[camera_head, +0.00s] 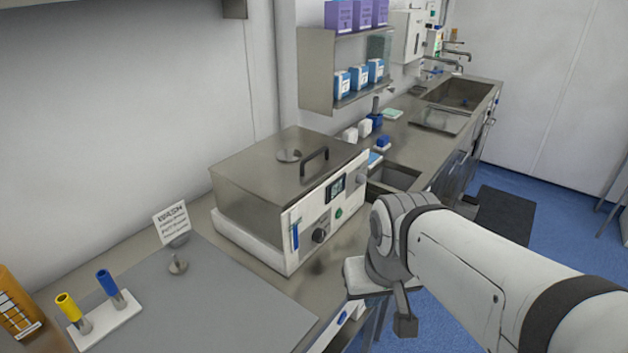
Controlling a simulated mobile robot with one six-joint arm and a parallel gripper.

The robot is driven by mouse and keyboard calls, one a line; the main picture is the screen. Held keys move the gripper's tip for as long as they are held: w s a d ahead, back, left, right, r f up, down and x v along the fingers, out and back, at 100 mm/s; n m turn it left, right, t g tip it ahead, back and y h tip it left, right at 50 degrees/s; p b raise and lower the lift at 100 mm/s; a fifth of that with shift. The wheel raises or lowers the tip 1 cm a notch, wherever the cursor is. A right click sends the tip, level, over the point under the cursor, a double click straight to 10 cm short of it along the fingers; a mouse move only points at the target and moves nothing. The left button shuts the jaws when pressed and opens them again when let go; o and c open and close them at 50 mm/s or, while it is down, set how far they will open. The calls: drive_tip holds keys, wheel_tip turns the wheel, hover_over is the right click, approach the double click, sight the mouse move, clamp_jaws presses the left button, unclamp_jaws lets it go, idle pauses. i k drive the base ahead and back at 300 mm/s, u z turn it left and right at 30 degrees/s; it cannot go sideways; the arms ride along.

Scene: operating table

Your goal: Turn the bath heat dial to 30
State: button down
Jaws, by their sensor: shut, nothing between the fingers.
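The bath (264,178) is a steel box with a lid and a black handle, standing on the counter in the middle of the view. Its white front panel faces right and toward me. A round black dial (319,236) sits low on that panel. Its markings and setting are too small to read. A small dark display (336,188) is above the dial, with digits I cannot read. My gripper (404,324) is shut and empty, in front and to the right of the panel, apart from the dial. My arm partly hides the area right of the bath.
A green button (339,212), a blue vertical strip (295,236) and a grey knob (361,178) are also on the panel. A grey mat (235,305), sign (172,223) and stand with yellow and blue handles (105,318) are left. A sink (458,95) is behind.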

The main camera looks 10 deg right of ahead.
sight(360, 179)
drive_tip(key=k, duration=1.1)
drive_tip(key=z, duration=0.85)
drive_tip(key=i, duration=1.6)
drive_tip(key=u, duration=0.6)
